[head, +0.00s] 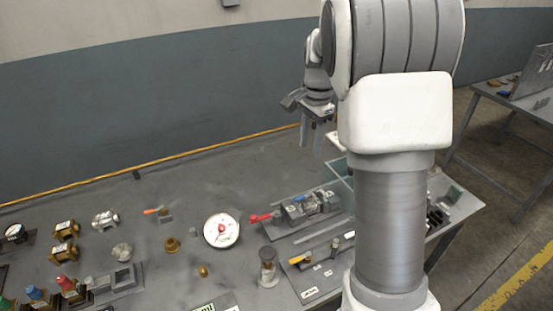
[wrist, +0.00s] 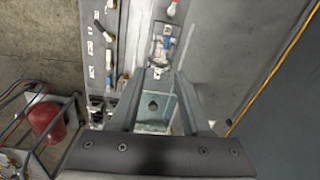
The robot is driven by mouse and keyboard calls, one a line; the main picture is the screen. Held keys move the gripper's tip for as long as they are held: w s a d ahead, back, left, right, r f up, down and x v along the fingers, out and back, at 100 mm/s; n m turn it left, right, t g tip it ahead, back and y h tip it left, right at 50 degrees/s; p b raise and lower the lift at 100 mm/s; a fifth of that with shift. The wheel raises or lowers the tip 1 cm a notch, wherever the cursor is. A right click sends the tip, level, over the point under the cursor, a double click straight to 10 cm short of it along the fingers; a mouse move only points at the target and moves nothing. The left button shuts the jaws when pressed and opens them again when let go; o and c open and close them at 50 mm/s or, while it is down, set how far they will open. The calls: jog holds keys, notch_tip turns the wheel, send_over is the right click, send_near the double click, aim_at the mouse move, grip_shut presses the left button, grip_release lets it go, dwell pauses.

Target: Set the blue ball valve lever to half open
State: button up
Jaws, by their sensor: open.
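A grey valve rig (head: 290,228) lies on the bench, carrying metal valve bodies in a row. A small blue lever (head: 300,198) shows on it, and a red lever (head: 260,217) sticks out at its left end. In the wrist view a blue part (wrist: 166,43), seemingly that lever, shows just beyond my fingertips. Its exact angle is too small to tell. My gripper (head: 318,143) is open and empty, pointing down above the bench's back right part, behind and above the rig. In the wrist view its fingers (wrist: 160,76) stand apart, over a glassy tray (wrist: 155,127).
A second rig with a yellow lever (head: 299,259) lies in front. A yellow cable (head: 150,178) runs along the wall. The bench behind the gauge is mostly clear.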

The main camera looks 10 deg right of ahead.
aim_at(303, 196)
jog(key=shift+m+g, duration=0.3)
jog(key=shift+m, duration=0.5)
jog(key=w+f, duration=0.1)
jog(key=f, duration=0.5)
jog(key=w+f, duration=0.1)
jog(key=f, duration=0.6)
jog(key=w+f+p, duration=0.1)
jog(key=f, duration=0.6)
jog(key=shift+w+d+f, duration=0.1)
jog(key=shift+d+f, duration=0.1)
grip_shut()
